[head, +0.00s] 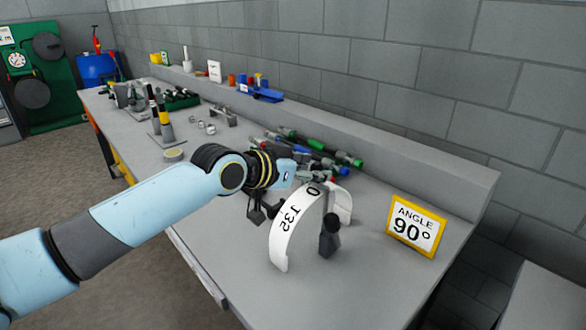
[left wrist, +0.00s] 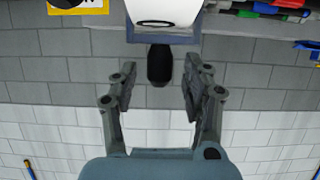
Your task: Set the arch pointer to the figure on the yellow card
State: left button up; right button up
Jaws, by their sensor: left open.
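The yellow-framed card (head: 415,226) stands at the near right of the bench and reads "ANGLE 90°". The white arch (head: 284,232) stands left of it, with black figures, among them a 0. A dark upright knob (head: 330,237) shows at the arch, probably the pointer's handle; the figure it points at cannot be told. My left gripper (head: 262,210) is beside the arch's left side, partly hidden by the wrist. In the left wrist view the gripper (left wrist: 158,82) is open and empty, with the dark knob (left wrist: 159,64) between its fingertips in the picture; contact is not visible. My right gripper is not in view.
A round tin (head: 173,155) and small rings sit further left. The bench front right of the arch is clear.

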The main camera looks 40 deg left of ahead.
pick_arm(q)
jog(key=v, duration=1)
jog(key=shift+s, duration=0.2)
